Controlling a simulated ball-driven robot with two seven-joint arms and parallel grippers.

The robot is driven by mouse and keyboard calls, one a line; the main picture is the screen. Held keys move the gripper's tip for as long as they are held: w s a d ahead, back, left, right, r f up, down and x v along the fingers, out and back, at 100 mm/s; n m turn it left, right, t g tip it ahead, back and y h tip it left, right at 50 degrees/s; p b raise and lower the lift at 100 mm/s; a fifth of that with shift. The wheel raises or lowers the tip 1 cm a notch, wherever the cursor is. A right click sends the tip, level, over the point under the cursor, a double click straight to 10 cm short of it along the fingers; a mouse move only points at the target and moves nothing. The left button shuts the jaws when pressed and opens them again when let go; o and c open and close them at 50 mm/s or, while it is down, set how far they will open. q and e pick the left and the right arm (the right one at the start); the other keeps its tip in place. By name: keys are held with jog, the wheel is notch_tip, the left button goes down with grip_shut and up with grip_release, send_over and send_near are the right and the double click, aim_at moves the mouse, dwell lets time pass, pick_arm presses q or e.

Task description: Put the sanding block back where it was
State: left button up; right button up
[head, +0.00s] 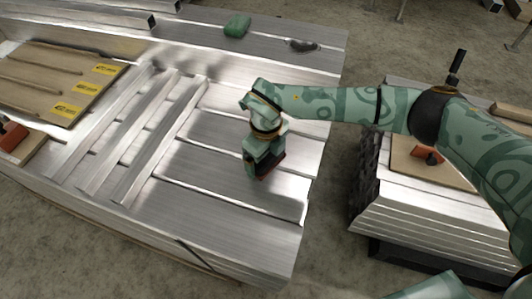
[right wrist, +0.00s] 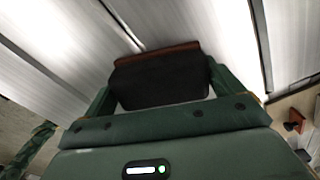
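My right gripper (head: 262,168) points down over the bare metal deck (head: 215,182) of the trailer, near its right edge. It is shut on the sanding block (head: 270,165), a dark block with a reddish-brown strip along its underside. In the right wrist view the block (right wrist: 160,78) sits between the two green fingers of the gripper (right wrist: 160,95). The block is at or just above the deck; I cannot tell whether it touches. My left gripper is not in view.
Raised metal bars (head: 150,150) lie left of the gripper. A wooden board (head: 45,85) with yellow labels is farther left. A green object (head: 237,26) and a dark flat piece (head: 302,45) lie at the far side. A metal stack (head: 425,225) stands right, across a gap.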

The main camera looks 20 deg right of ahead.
jog(key=shift+r, duration=0.45)
pick_arm(q)
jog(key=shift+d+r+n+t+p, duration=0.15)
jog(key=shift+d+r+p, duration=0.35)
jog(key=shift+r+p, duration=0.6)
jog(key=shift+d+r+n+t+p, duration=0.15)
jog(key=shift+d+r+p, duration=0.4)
jog(key=shift+p, duration=0.8)
pick_arm(e)
jog(key=shift+r, duration=5.7)
